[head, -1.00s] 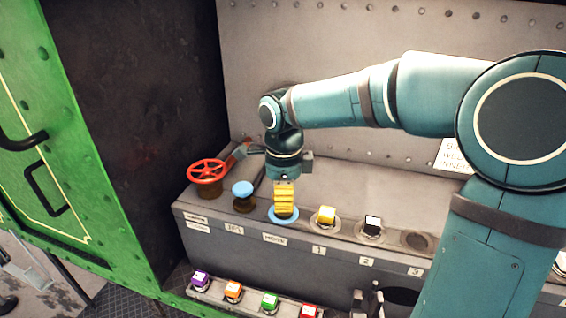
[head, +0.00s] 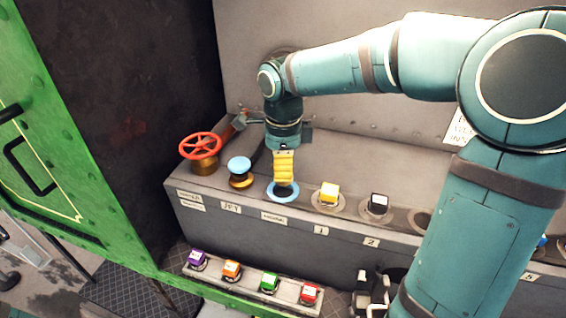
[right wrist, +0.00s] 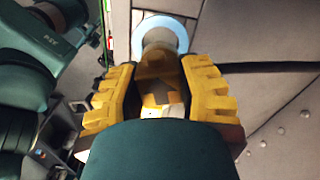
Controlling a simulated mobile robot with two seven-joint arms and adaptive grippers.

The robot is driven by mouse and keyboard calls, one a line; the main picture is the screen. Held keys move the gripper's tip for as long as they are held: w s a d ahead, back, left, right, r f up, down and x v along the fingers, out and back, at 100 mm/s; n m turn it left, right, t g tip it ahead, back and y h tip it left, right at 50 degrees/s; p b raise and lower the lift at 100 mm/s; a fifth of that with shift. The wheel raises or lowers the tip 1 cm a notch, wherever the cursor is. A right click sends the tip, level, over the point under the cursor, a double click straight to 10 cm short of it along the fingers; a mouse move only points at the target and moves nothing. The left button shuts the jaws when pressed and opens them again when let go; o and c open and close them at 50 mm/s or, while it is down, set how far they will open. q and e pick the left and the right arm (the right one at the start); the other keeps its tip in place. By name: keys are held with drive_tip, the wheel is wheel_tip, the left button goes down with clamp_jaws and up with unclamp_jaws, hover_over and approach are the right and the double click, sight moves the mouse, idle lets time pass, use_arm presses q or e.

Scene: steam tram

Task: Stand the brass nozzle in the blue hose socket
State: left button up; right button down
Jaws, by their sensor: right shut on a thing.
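My left gripper is not in view.
Left of the socket stand a blue-topped knob (head: 239,165) and a red handwheel (head: 200,146). A low rack (head: 250,284) holds coloured blocks in front. A wall closes the back.

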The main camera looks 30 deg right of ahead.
drive_tip(key=shift+f+b, duration=1.7)
drive_tip(key=shift+f, duration=0.7)
unclamp_jaws()
drive_tip(key=shift+r+p, duration=1.05)
drive_tip(key=shift+r, duration=0.25)
drive_tip(key=shift+r+p, duration=1.95)
drive_tip(key=shift+r, duration=0.55)
drive_tip(key=shift+s+f, duration=0.1)
